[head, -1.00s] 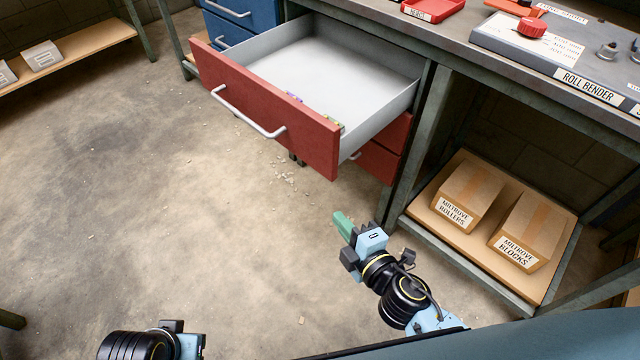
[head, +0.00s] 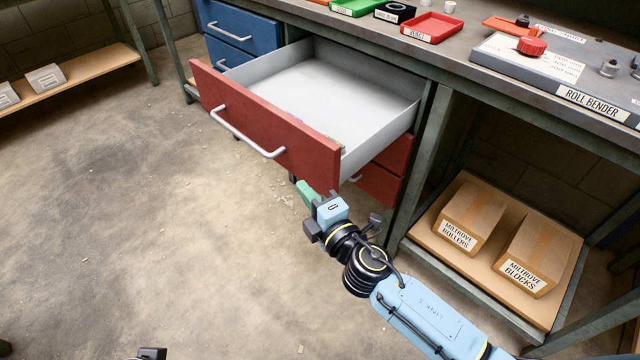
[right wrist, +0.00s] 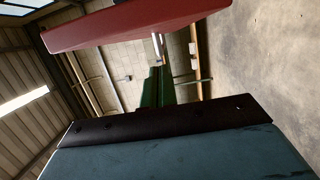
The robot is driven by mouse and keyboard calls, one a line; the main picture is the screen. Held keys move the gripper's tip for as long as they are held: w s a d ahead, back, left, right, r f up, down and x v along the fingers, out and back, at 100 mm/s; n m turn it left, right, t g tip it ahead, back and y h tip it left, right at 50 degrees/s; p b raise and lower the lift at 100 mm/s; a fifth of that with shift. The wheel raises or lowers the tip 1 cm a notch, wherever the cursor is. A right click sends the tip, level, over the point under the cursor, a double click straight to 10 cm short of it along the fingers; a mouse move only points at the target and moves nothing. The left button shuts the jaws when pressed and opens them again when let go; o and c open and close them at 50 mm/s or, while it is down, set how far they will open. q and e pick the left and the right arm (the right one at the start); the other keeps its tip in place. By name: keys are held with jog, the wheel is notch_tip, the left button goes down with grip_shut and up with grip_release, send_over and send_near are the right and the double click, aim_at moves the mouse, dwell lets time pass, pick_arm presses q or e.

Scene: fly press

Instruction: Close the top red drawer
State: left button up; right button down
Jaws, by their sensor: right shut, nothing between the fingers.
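The top red drawer (head: 262,125) is pulled far out of the bench, with a white metal handle (head: 240,134) across its front and a mostly empty grey inside. My right gripper (head: 304,190) is shut and empty, with green fingertips, just below and in front of the drawer front's right end. The right wrist view shows the red drawer front (right wrist: 140,22) above the green fingers (right wrist: 157,88); I cannot tell whether they touch it.
A lower red drawer (head: 378,184) is shut beneath. Blue drawers (head: 240,28) stand to the left. The bench leg (head: 420,165) and a shelf with two cardboard boxes (head: 470,217) are to the right. The floor in front is clear.

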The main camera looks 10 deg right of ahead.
aim_at(321, 185)
jog(key=d, duration=0.1)
jog(key=w+d, duration=0.1)
jog(key=shift+w+d+f, duration=0.1)
jog(key=shift+w+d, duration=0.2)
jog(key=shift+d, duration=0.1)
pick_arm(q)
jog(key=shift+d+r, duration=0.1)
jog(key=shift+r, duration=0.5)
pick_arm(e)
jog(key=shift+w+d, duration=0.1)
pick_arm(q)
jog(key=shift+s+f, duration=0.1)
jog(key=shift+s, duration=0.05)
pick_arm(e)
jog(key=shift+d, duration=0.1)
